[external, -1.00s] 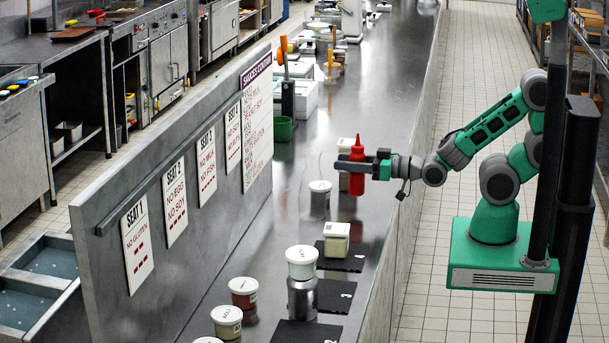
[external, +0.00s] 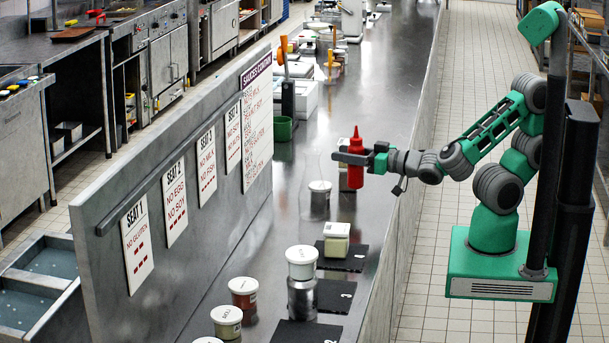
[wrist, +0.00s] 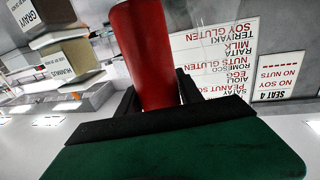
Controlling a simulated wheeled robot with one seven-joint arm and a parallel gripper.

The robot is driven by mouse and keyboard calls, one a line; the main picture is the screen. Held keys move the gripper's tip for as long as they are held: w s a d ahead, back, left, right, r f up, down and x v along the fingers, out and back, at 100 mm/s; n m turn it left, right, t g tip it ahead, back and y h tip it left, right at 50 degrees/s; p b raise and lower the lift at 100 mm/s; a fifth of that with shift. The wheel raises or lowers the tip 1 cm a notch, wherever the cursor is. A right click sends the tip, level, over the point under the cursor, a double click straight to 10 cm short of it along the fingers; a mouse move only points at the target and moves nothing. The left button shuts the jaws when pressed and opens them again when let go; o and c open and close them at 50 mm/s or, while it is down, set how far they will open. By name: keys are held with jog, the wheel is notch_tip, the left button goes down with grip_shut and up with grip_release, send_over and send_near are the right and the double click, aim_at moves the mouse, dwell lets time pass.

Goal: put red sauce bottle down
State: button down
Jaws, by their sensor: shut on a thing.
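The red sauce bottle (external: 355,176) is upright in my gripper (external: 352,158), above the steel counter (external: 325,120). My gripper is shut on the bottle's upper body, with the nozzle showing above the fingers. In the wrist view the red bottle (wrist: 146,60) stands between the dark fingers of my gripper (wrist: 155,92). I cannot tell exactly how far the bottle's base is above the counter.
A white-lidded tub (external: 319,198) stands left of the bottle and a square tub (external: 336,240) nearer the camera on a black mat (external: 345,262). More tubs (external: 243,292) stand in front. A partition (external: 180,150) with signs runs along the left.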

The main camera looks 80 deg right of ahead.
notch_tip(320, 180, up, 3)
jog(key=s+d+m+h, duration=0.2)
jog(key=d+h, duration=0.1)
jog(key=shift+g, duration=0.3)
jog(key=f+b, duration=0.1)
jog(key=f, duration=0.3)
jog(key=f+b, duration=0.1)
jog(key=f, duration=0.4)
jog(key=shift+a+f, duration=0.2)
jog(key=shift+f, duration=0.05)
jog(key=shift+f+b, duration=0.25)
jog(key=shift+b, duration=0.25)
jog(key=c, duration=0.8)
grip_release()
jog(key=shift+r, duration=0.1)
jog(key=shift+o, duration=0.2)
jog(key=shift+p, duration=0.45)
